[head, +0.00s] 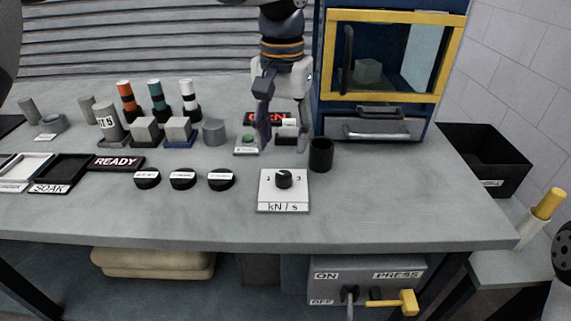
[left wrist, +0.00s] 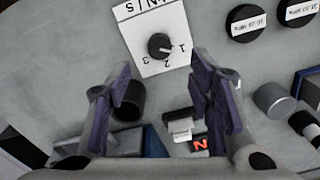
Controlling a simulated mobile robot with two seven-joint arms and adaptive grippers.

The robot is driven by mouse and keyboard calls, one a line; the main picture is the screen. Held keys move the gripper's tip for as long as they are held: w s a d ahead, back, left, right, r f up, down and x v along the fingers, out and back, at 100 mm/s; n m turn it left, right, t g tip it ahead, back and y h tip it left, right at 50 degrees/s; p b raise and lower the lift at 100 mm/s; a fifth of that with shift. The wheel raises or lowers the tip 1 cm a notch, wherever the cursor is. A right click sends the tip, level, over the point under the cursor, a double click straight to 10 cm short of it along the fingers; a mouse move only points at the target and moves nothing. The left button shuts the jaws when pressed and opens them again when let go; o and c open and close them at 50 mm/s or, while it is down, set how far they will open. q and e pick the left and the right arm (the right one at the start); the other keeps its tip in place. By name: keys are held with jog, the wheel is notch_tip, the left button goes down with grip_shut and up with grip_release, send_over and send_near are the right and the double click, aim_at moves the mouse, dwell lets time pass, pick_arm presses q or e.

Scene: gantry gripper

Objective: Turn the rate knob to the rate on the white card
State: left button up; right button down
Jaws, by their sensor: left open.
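The rate knob (head: 284,180) is a black dial on a white plate (head: 270,196) marked "kN/s", with 1 at its left and 3 at its right. In the left wrist view the knob (left wrist: 159,45) shows upside down, its pale mark seemingly towards the 1. My left gripper (head: 284,132) points down behind the plate, open and empty, apart from the knob. Its two fingers (left wrist: 163,78) also show in the left wrist view. A small white card-like piece (left wrist: 180,127) stands beside a red-lit display (left wrist: 200,144); its text is unreadable. My right gripper is not seen.
A black cup (head: 320,155) stands right behind the plate. Black labelled discs (head: 183,179) lie to its left. A blue cabinet with a yellow-framed door (head: 388,98) stands at the back right. The table in front of the plate is clear.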

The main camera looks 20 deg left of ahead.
aim_at(283, 175)
pick_arm(q)
notch_tip(283, 175, down, 8)
jog(key=shift+f, duration=0.15)
grip_shut()
